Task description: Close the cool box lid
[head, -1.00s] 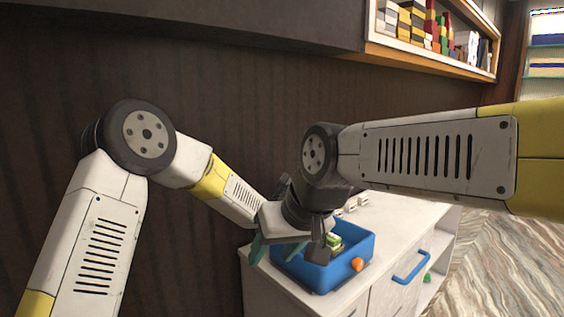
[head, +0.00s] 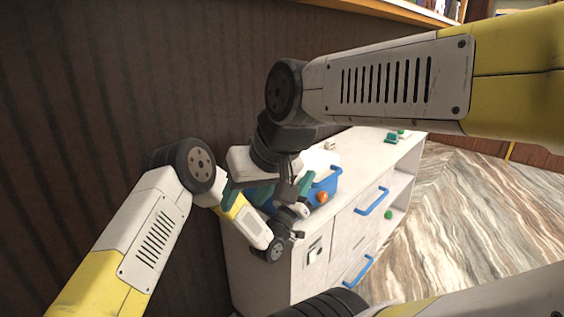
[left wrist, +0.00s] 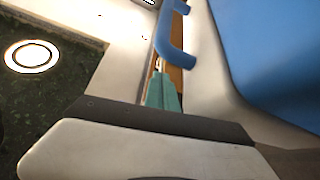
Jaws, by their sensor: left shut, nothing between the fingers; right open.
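The blue cool box (head: 327,186) stands on the white counter with an orange knob (head: 321,197) on its front. My grippers hide much of it, and a pale surface shows behind it; I cannot tell whether this is the lid. My right gripper (head: 262,192) is open, with teal fingers apart above the box's near-left part. My left gripper (head: 303,209) is low by the box's front, largely hidden by links. In the left wrist view its teal fingers (left wrist: 163,92) are shut and empty, beside a large blue surface (left wrist: 275,45) and below a blue handle (left wrist: 174,35).
A dark ribbed wall (head: 100,90) stands at the left. The patterned floor (head: 470,215) at the right is clear.

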